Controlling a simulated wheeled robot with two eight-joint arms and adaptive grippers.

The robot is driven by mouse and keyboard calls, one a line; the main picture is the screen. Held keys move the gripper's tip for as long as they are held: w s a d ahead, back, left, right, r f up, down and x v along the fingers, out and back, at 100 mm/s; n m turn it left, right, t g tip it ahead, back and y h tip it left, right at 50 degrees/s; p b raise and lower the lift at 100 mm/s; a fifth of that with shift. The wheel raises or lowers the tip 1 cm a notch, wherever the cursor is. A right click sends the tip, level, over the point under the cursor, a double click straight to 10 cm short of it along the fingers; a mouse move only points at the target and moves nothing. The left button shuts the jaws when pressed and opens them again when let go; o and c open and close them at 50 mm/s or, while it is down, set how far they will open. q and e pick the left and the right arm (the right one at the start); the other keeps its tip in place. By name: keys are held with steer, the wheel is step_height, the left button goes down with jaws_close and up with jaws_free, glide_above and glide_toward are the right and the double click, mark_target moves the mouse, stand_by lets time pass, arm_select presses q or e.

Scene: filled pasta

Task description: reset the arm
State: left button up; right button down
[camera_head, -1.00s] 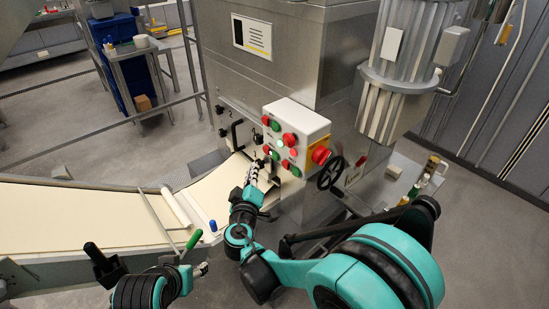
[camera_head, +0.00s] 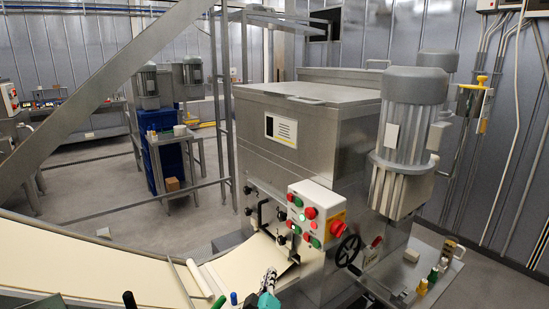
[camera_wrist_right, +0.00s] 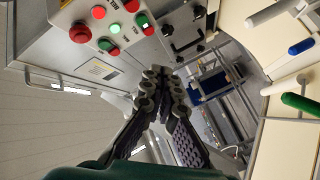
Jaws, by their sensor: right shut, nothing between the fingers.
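My right gripper (camera_head: 268,283) shows at the bottom of the head view, in front of the machine's lower front and over the end of the pale sheet. In the right wrist view its dark fingers (camera_wrist_right: 164,82) are shut together with nothing between them. They point toward the machine front and apart from the control box. My left gripper is not in the head view.
The steel machine (camera_head: 320,120) bears a white control box (camera_head: 325,200) with red and green buttons, and a black handwheel (camera_head: 348,250). A pale dough sheet (camera_head: 90,262) runs in from the left. A green handle (camera_head: 218,302) and a blue handle (camera_head: 233,298) stand near my gripper.

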steer(key=s+d+f+m+g+h, duration=0.1)
steer(key=s+d+m+g, duration=0.2)
steer(key=d, duration=0.5)
steer(key=s+d+m+g+h, duration=0.1)
steer(key=s+d+m+g, duration=0.15)
steer(key=s+d, duration=0.4)
steer(key=s+d+f+m+g+y, duration=0.1)
steer(key=s+d+f+g+y, duration=0.1)
steer(key=s, duration=0.6)
steer(key=s+d+f+m+g+y, duration=0.1)
steer(key=s+d+f+g+y, duration=0.1)
steer(key=s, duration=0.6)
steer(key=shift+s+d+f+m, duration=0.25)
steer(key=shift+s+f+m, duration=0.05)
steer(key=shift+f+m, duration=0.1)
